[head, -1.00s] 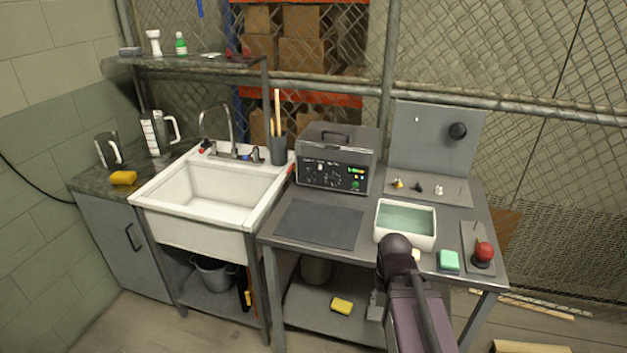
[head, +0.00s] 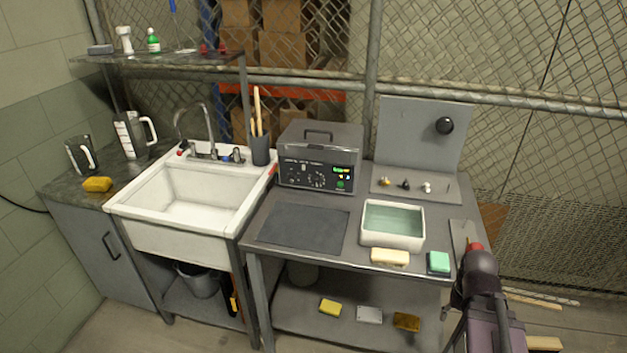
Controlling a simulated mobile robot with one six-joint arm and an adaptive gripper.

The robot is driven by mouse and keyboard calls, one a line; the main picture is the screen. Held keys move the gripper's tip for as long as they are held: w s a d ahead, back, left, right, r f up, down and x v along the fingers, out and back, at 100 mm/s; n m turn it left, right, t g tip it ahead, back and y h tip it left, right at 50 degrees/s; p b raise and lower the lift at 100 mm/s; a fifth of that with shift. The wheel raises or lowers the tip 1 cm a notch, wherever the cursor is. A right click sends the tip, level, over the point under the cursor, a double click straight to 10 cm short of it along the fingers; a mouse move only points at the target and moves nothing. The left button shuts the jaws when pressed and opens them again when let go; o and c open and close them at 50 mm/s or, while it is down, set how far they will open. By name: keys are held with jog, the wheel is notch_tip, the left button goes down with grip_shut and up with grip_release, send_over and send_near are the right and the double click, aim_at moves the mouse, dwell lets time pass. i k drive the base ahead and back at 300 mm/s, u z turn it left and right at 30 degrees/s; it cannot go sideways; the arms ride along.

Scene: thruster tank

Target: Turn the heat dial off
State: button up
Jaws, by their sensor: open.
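A dark grey box-shaped unit (head: 320,140) with a top handle stands at the back of the grey workbench, right of the sink. Its front control panel (head: 314,175) carries several small dials and marks, a lit yellow-green display (head: 342,169) and a green spot below that display. Which dial is the heat dial, and how it is turned, is too small to tell. My arm rises at the lower right, by the bench's right front corner, well apart from the unit. The jaws of my gripper do not show.
A white basin of greenish liquid (head: 367,238) stands right of a dark mat (head: 303,226). A cream sponge (head: 390,257) and a green sponge (head: 438,262) lie in front. A cup of sticks (head: 260,151) is beside the unit. The sink (head: 128,203) is left.

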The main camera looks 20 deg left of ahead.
aim_at(291, 176)
jog(key=z, duration=1)
jog(key=k, duration=1.05)
jog(key=u, duration=1.65)
jog(key=i, duration=0.25)
jog(key=z, duration=0.45)
